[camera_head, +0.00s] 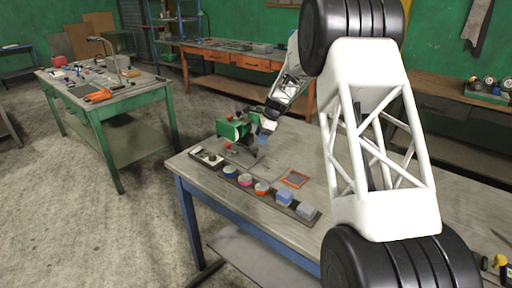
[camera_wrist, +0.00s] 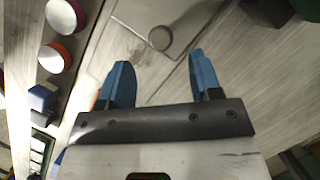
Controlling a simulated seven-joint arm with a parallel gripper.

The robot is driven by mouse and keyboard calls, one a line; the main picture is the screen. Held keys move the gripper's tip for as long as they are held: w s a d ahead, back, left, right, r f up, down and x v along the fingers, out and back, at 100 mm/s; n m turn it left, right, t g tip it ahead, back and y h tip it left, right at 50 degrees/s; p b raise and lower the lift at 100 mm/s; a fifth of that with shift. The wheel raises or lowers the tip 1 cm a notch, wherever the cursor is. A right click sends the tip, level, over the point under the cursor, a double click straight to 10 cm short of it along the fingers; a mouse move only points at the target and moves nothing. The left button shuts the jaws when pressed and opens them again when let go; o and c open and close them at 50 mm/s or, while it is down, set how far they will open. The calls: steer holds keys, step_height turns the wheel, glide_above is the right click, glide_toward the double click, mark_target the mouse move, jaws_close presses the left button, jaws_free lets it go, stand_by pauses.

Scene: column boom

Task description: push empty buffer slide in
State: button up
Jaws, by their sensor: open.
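My gripper (camera_head: 264,136) is over the workbench beside a green machine, its two blue fingers apart. In the wrist view the fingers (camera_wrist: 161,76) are open with nothing between them. A flat grey plate (camera_wrist: 189,43) with a round grey knob (camera_wrist: 160,38) lies just beyond the fingertips; it may be the buffer slide, but I cannot tell for sure. In the head view a grey plate (camera_head: 243,157) lies below the gripper. No part is seen resting on the plate. Whether the fingers touch it is unclear.
A dark rail (camera_head: 268,199) along the bench's front edge holds several coloured round pieces and blocks. An orange-framed square (camera_head: 295,178) lies behind it. The green machine (camera_head: 234,130) stands left of my gripper. The bench top right of the square is partly hidden by my arm.

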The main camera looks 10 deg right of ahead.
mark_target(255, 147)
steer(key=shift+x, duration=2.7)
jaws_close()
